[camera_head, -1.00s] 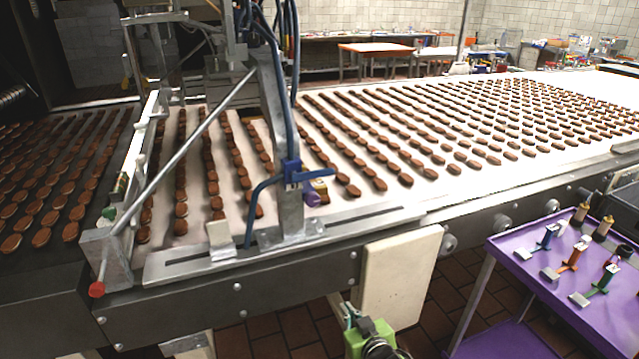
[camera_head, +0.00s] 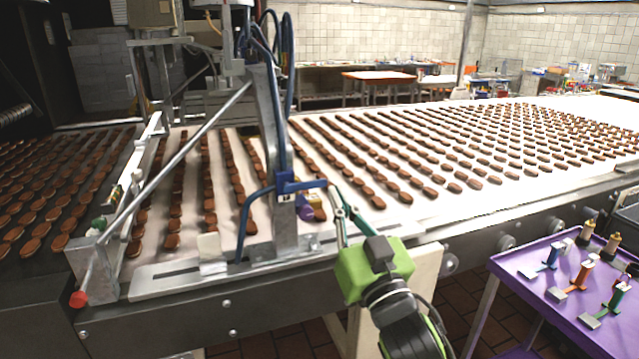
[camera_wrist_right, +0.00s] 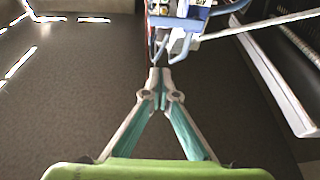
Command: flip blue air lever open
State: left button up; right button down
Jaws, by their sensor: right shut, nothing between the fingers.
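The blue air lever (camera_head: 308,185) sits on a blue valve on the grey upright bracket over the near edge of the conveyor. Its handle points right in the head view. My right gripper (camera_head: 333,188) is shut and empty, with its fingertips close to the handle's right end; I cannot tell whether they touch it. In the right wrist view, the closed fingertips (camera_wrist_right: 160,73) are just below a blue valve part (camera_wrist_right: 178,22). My left gripper is not in view.
Blue hoses (camera_head: 287,80) and a diagonal metal rod (camera_head: 180,160) surround the bracket. Rows of brown cookies cover the conveyor (camera_head: 400,205). A purple cart (camera_head: 522,272) with coloured valves stands at the lower right.

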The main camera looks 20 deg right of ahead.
jog(key=shift+w, duration=0.1)
notch_tip(320, 180, up, 3)
jog(key=p, duration=0.3)
send_over(321, 183)
jog(key=s, duration=0.3)
jog(key=shift+w+a+f, duration=0.15)
jog(key=shift+f, duration=0.5)
jog(key=shift+w+a+f, duration=0.15)
jog(key=shift+f, duration=0.5)
jog(key=shift+w+a+f, duration=0.15)
jog(key=shift+f, duration=0.5)
